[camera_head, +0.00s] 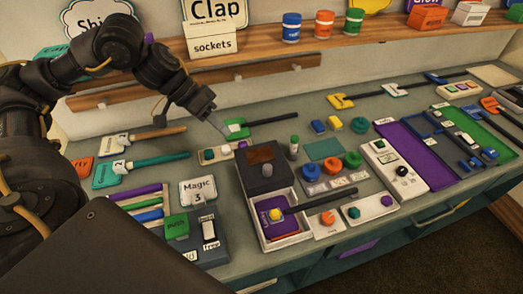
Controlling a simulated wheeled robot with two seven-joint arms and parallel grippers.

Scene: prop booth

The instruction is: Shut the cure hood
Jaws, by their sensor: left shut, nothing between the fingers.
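The cure hood (268,181) looks like a dark grey box with a brown window on top and a grey knob on its front. It stands at the back of a white tray (270,244), whose front part is uncovered. In the tray lies a purple piece (267,210) with a yellow knob and a dark handle sticking out to the right. My left gripper (224,127) is shut and empty, behind and left of the hood, close to a green-headed tool (237,129). I cannot tell if it touches that tool. My right gripper is not in view.
Small parts trays (333,184) and a white control box (393,165) stand right of the hood. A Magic 3 sign (198,191) and a rack of coloured sticks are to the left. A shelf with cans (291,28) runs along the wall.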

